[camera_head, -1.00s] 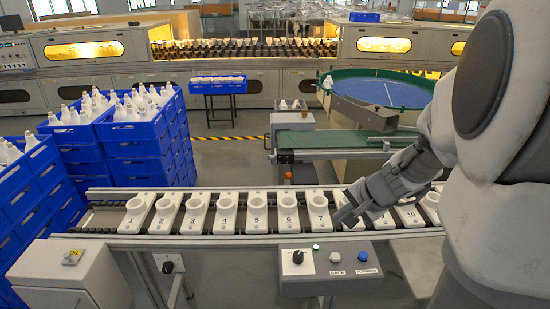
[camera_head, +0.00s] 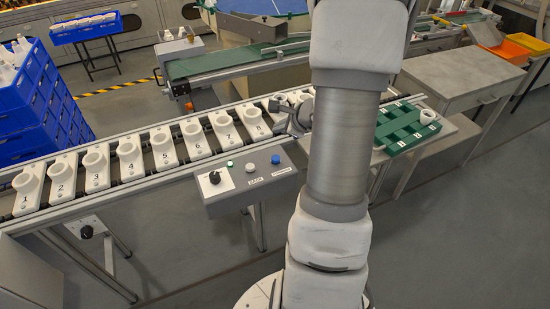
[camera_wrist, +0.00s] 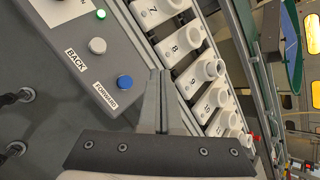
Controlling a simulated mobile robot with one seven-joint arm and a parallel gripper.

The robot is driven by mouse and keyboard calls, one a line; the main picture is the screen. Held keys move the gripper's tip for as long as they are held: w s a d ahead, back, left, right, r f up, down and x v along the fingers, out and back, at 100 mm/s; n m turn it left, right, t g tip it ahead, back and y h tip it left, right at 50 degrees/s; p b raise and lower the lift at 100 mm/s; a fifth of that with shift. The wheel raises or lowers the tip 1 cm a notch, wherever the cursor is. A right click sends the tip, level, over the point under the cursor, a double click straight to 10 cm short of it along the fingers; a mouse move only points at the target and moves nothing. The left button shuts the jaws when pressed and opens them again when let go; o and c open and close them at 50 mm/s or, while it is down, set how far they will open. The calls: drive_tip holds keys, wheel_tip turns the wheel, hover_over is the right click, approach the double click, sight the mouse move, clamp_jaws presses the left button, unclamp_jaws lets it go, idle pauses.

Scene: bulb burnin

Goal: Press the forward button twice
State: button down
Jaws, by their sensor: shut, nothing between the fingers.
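The forward button is the blue button (camera_head: 275,159) on the grey control box (camera_head: 225,198) in front of the conveyor. It also shows in the wrist view (camera_wrist: 124,82), above the label FORWARD. The white back button (camera_head: 250,167) sits to its left, and it shows in the wrist view (camera_wrist: 97,46) above the label BACK. My gripper (camera_head: 285,122) is shut and empty near the conveyor's holders, just beyond the box. In the wrist view its fingers (camera_wrist: 159,75) lie to the right of the blue button, apart from it in the picture. My arm hides part of the conveyor.
A row of numbered white holders (camera_head: 128,152) runs along the conveyor (camera_head: 140,190). The box also carries a green light (camera_head: 230,164) and a black knob (camera_head: 214,177). A green tray (camera_head: 405,125) stands to the right of my arm. Blue crates (camera_head: 30,110) stand at left.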

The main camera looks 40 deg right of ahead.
drive_tip(key=b, duration=0.6)
hover_over(279, 160)
wheel_tip(279, 160, down, 8)
drive_tip(key=shift+w+r, duration=0.1)
drive_tip(key=shift+r, duration=0.1)
drive_tip(key=shift+f+b, duration=0.6)
drive_tip(key=shift+b, duration=0.25)
drive_tip(key=shift+f, duration=0.1)
idle(1.1)
drive_tip(key=shift+f+b, duration=0.35)
drive_tip(key=shift+b, duration=0.35)
